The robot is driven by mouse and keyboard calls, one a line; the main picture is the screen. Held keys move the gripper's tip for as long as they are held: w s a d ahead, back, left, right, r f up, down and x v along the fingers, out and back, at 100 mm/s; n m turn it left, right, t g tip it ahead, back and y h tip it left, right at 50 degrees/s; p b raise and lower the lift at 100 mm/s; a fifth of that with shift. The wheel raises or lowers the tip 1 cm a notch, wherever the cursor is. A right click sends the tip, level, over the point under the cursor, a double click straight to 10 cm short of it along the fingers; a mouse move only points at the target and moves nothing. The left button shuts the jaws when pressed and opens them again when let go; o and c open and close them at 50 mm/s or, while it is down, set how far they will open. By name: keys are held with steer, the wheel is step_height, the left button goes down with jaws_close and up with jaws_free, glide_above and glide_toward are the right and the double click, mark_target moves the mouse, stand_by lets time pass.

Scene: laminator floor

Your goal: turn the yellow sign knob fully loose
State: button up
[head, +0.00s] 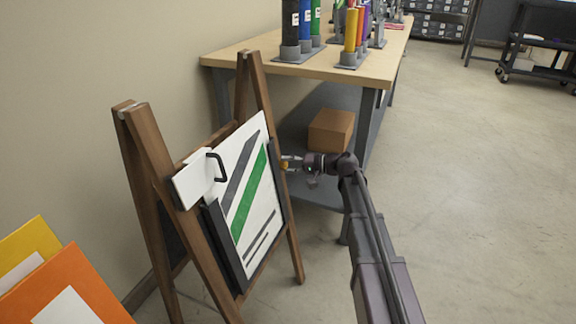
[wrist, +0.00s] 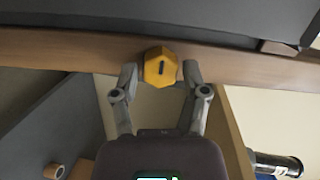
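The yellow knob (wrist: 160,68) is faceted, with a dark slot mark on its face, and sits on the wooden sign frame (wrist: 70,50). In the head view it is a small yellow spot (head: 284,165) at the right edge of the sign board (head: 262,222). My gripper (wrist: 160,76) is at the knob, one finger on each side of it. The fingers look open, with a narrow gap between each fingertip and the knob. In the head view my gripper (head: 291,163) reaches the sign from the right; its fingers are small there.
A workbench (head: 345,68) with several coloured rolls stands behind the sign, a cardboard box (head: 330,131) on its lower shelf. Orange and yellow boards (head: 75,285) lean at lower left.

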steer(key=shift+m, duration=0.3)
